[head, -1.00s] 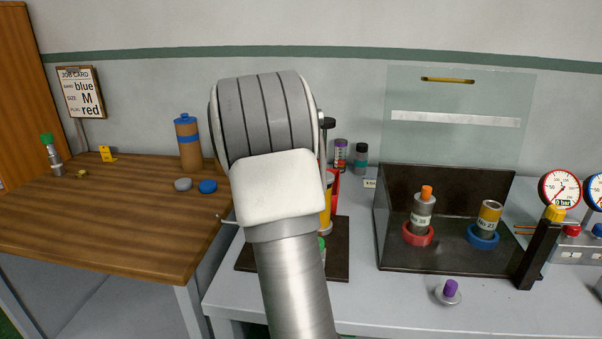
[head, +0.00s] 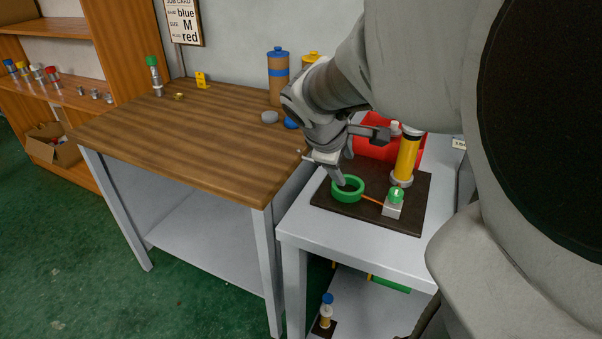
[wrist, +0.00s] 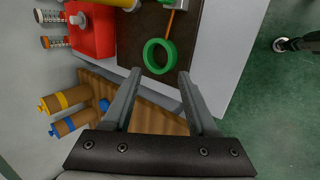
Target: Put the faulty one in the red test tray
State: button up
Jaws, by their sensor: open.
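The red test tray (head: 408,160) stands at the back of the dark board, partly hidden by my arm; it also shows in the wrist view (wrist: 91,40). A small grey-white piece (head: 395,128) shows at the tray. My gripper (head: 360,156) is open and empty above the board. In the wrist view my fingers (wrist: 158,82) point toward a green ring (wrist: 149,58) lying on the board, just beyond the tips. The ring also shows in the head view (head: 349,199). A yellow cylinder with a grey base (head: 407,158) stands beside the tray. I cannot tell which item is faulty.
A green lamp on a white block (head: 395,203) is joined to the ring by an orange strip. The wooden table (head: 190,130) at left holds a green-topped fitting (head: 153,75) and brown canister (head: 278,80). Shelves with fittings (head: 40,75) stand far left.

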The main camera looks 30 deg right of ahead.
jog(key=s+a+r+m+t+y, duration=0.1)
jog(key=s+a+m+y, duration=0.25)
jog(key=s+a, duration=0.4)
jog(key=s+a+r+m+t+y, duration=0.1)
jog(key=s+a+m+y, duration=0.3)
jog(key=a, duration=0.6)
notch_tip(320, 180, up, 14)
jog(key=s+h+p, duration=0.1)
jog(key=p, duration=1.3)
jog(key=shift+s+a, duration=0.2)
jog(key=shift+f+h, duration=0.15)
jog(key=shift+h, duration=0.1)
jog(key=shift+c, duration=0.7)
jog(key=shift+d, duration=0.2)
